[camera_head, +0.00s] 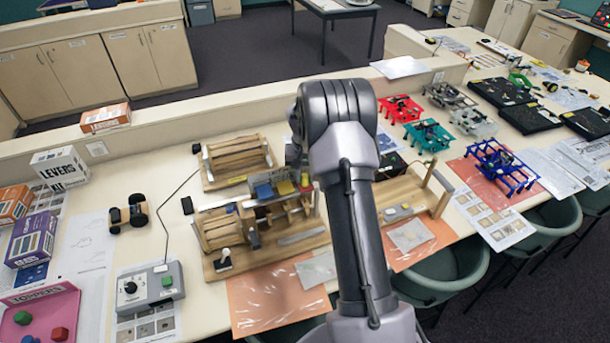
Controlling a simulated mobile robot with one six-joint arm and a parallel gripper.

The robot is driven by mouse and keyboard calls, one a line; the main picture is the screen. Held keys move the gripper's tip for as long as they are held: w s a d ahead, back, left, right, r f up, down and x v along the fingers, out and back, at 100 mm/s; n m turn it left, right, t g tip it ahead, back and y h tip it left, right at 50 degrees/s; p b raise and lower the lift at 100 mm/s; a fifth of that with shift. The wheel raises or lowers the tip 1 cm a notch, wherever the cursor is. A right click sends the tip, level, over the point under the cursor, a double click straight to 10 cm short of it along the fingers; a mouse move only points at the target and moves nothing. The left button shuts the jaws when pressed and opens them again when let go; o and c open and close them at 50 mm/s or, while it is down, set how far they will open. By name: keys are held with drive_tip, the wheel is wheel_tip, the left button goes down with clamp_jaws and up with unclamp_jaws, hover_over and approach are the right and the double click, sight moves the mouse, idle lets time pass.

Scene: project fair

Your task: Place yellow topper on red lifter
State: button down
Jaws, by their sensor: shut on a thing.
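My gripper (296,162) is at the left side of my arm, just above the yellow and red blocks, and mostly hidden by the arm. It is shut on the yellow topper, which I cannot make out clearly. Whether the topper touches the red lifter cannot be told.
A pink toppers tray (62,292) with green and red pieces lies at lower left. A grey control box (150,290) stands left of the stand. Another wooden frame (236,160) is behind it. Colored models (500,165) line the bench at right. My arm covers the centre.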

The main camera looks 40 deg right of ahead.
drive_tip(key=shift+s+f, duration=0.1)
drive_tip(key=c, duration=1.1)
unclamp_jaws()
